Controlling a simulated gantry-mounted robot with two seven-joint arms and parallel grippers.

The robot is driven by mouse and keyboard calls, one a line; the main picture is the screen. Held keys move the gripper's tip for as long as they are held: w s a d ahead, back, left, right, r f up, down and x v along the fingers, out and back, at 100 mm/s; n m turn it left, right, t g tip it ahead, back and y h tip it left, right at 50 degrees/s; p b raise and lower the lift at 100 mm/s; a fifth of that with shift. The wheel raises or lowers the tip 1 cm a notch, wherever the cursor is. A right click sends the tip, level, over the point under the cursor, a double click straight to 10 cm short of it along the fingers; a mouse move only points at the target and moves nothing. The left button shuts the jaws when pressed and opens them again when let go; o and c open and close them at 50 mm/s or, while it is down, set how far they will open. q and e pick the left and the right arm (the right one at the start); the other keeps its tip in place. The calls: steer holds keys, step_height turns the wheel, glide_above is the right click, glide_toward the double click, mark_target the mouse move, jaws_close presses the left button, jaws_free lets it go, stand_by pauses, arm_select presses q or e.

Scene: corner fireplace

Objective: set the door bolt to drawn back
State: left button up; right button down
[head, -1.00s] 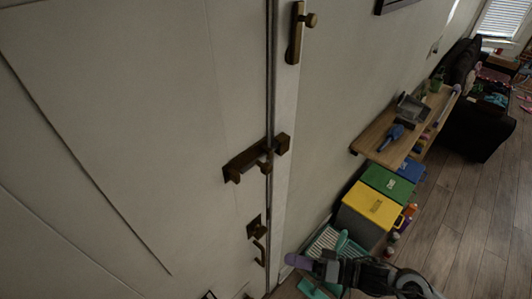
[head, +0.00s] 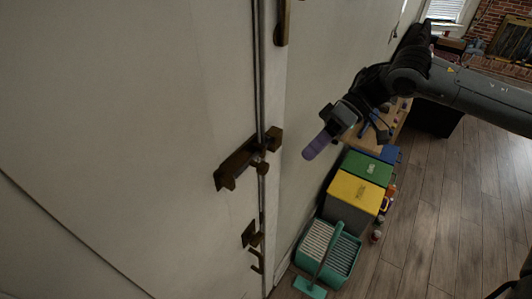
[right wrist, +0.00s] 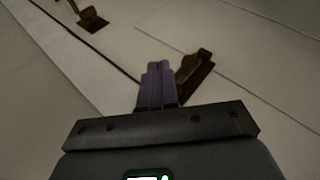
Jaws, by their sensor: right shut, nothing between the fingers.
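The door bolt (head: 236,163) is a dark bronze fitting on the pale door, left of the door's edge in the head view. Its bar appears to reach across the seam toward the keeper (head: 274,138) on the frame, and a knob hangs near the seam. My right gripper (head: 313,150) is to the right of the bolt, apart from it, with its purple fingers shut and empty. The fingers also show in the right wrist view (right wrist: 157,82), in front of bronze fittings; I cannot tell which fitting is which there. My left gripper is not in view.
A door handle (head: 256,250) is below the bolt and another bronze fitting (head: 282,22) is above. A yellow-lidded bin (head: 355,191), a green-lidded bin (head: 367,168) and a teal tray (head: 343,254) stand along the wall. Wood floor (head: 435,225) is clear at right.

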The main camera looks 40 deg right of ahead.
step_height(320, 180, up, 8)
steer(key=w+a+n+t+h+b, duration=0.1)
steer(key=w+h, duration=0.1)
steer(key=h, duration=0.1)
steer(key=shift+a+r+b, duration=0.15)
steer(key=shift+a+b, duration=0.2)
steer(key=p+x, duration=0.2)
steer(key=x, duration=0.8)
steer(key=shift+d, duration=0.1)
steer(key=shift+s, duration=0.15)
